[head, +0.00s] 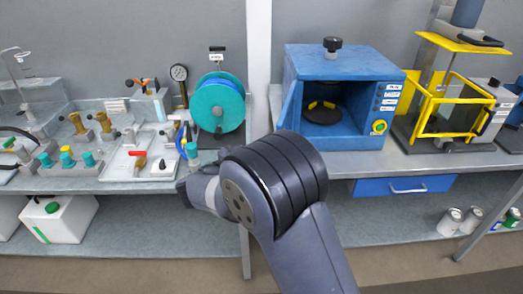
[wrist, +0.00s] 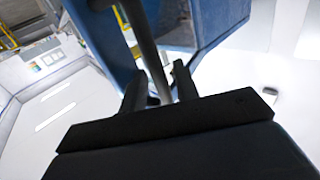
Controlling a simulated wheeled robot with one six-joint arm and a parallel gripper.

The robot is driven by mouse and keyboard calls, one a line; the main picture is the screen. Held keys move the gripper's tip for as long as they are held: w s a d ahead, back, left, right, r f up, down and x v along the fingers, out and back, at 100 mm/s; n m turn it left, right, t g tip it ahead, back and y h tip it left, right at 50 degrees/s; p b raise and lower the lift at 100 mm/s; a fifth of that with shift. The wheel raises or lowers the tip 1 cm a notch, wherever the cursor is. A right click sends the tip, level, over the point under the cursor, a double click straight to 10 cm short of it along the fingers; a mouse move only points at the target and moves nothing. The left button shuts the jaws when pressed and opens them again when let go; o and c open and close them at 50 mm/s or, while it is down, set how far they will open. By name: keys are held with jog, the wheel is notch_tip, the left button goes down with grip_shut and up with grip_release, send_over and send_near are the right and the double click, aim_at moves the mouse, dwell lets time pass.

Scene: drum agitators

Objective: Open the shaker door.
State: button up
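The shaker (head: 338,66) is a blue box on the bench, centre right in the head view. Its front is open, showing a dark round platform inside. The shaker door (head: 290,108) is a blue panel standing swung outward at the left side of the opening. In the wrist view, a grey bar, the door handle (wrist: 148,40), runs between the two dark fingers of my gripper (wrist: 160,88). The fingers look closed around it, with blue panels (wrist: 105,40) close by.
A yellow-framed machine (head: 440,90) stands right of the shaker. A teal reel (head: 218,102) stands to its left, beyond a white post (head: 259,60). Fittings and trays (head: 140,165) cover the left bench. A blue drawer (head: 403,187) is under the right bench.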

jog(key=b+v, duration=0.2)
jog(key=v, duration=0.8)
jog(key=shift+s+a, duration=0.25)
jog(key=shift+s, duration=0.1)
jog(key=shift+w+d, duration=0.1)
jog(key=p+x, duration=0.2)
jog(key=x, duration=0.8)
jog(key=shift+w+d+f, duration=0.1)
jog(key=shift+w+d, duration=0.15)
